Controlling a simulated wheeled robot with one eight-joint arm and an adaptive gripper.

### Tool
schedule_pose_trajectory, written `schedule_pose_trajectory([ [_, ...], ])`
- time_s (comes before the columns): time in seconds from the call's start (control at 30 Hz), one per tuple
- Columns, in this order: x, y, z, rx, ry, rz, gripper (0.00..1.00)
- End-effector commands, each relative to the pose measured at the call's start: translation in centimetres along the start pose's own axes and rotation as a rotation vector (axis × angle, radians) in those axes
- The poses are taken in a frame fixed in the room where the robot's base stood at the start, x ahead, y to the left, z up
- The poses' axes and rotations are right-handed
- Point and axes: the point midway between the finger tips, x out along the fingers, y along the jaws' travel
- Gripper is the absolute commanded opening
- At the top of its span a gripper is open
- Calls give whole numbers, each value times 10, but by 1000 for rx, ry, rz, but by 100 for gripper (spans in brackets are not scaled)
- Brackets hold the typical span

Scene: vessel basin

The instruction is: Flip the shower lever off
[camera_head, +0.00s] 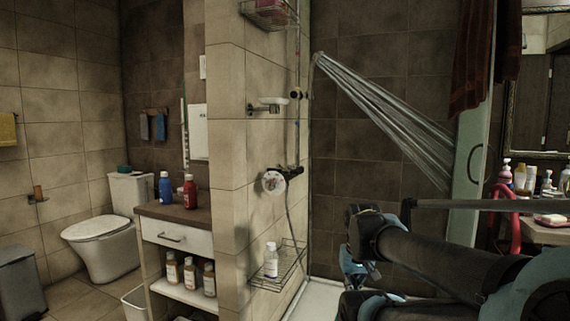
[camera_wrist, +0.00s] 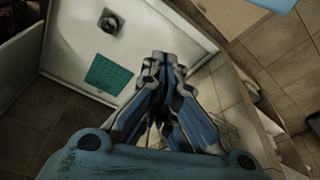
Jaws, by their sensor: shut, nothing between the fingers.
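The shower control (camera_head: 273,182), a round pale and chrome fitting with a dark handle (camera_head: 291,170) beside it, is on the tiled wall near the middle of the head view. Which part is the lever is too small to tell. Water (camera_head: 385,100) sprays down to the right from the shower head (camera_head: 318,59). My gripper (camera_head: 354,270) is low in the shower opening, right of and below the control and apart from it. In the wrist view, my gripper (camera_wrist: 161,60) is shut and empty, over the shower floor. The control is not visible there.
A wire rack (camera_head: 278,268) with a white bottle (camera_head: 271,260) hangs below the control. A soap dish (camera_head: 272,101) is above it. A glass door (camera_head: 468,165) stands at right. The white shower tray (camera_wrist: 75,45) holds a teal mat (camera_wrist: 108,75) and a drain (camera_wrist: 110,22).

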Motion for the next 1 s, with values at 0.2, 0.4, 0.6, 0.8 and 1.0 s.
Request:
schedule_pose_trajectory([
  [0.2, 2, -1, -12, -12, -14, -3, 0],
  [0.4, -36, -7, -49, -129, -26, -29, 0],
  [0.6, -94, -19, -115, -331, -42, -76, 0],
  [0.8, -146, -34, -182, -540, -49, -129, 0],
  [1.0, -190, -50, -249, -748, -46, -185, 0],
])
